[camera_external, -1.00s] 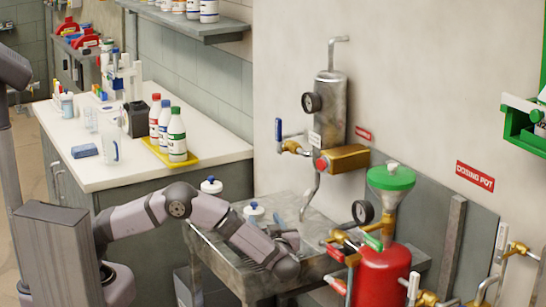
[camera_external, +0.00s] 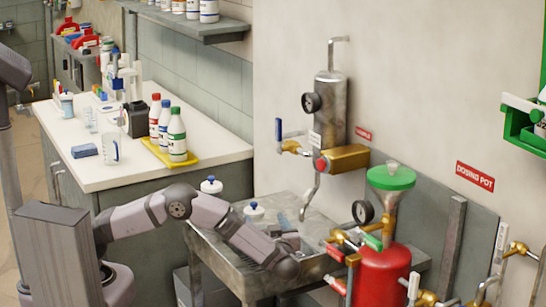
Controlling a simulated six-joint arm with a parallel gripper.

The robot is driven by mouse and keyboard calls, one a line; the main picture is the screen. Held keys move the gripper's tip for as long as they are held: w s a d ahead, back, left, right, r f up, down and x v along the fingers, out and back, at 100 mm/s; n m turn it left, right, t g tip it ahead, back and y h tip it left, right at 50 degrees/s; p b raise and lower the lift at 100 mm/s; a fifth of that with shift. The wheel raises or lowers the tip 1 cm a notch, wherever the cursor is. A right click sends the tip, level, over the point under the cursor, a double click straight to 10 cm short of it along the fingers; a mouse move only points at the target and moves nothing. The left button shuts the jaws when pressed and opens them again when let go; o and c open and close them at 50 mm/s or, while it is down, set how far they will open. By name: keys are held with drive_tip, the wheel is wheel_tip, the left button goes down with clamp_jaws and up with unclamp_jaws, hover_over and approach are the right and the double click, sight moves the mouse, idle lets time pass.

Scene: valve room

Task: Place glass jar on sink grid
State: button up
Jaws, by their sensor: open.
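The metal sink (camera_external: 222,246) stands beside the counter, its top partly covered by my arm; I cannot clearly make out its grid. Two small pale, blue-topped containers stand at its back left: one (camera_external: 211,186) near the corner, one (camera_external: 254,212) closer to my gripper. They may be glass jars, but at this size I cannot tell. My gripper (camera_external: 287,231) is low over the sink's right part, to the right of the nearer container and apart from it. It is open, with nothing seen between its fingers, though my wrist partly hides them.
A red tank (camera_external: 380,275) with a green funnel (camera_external: 391,179) and brass valves stands close right of the sink. A grey cylinder (camera_external: 331,105) with pipework hangs behind. The white counter (camera_external: 205,150) at left holds a yellow tray (camera_external: 170,153) of bottles and a clear measuring cup (camera_external: 110,149).

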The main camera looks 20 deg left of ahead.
drive_tip(key=b+v, duration=0.1)
drive_tip(key=v, duration=0.8)
drive_tip(key=shift+s+d+f+b, duration=0.15)
drive_tip(key=shift+s+d+b, duration=0.05)
drive_tip(key=shift+s+b, duration=0.15)
drive_tip(key=shift+v, duration=1.05)
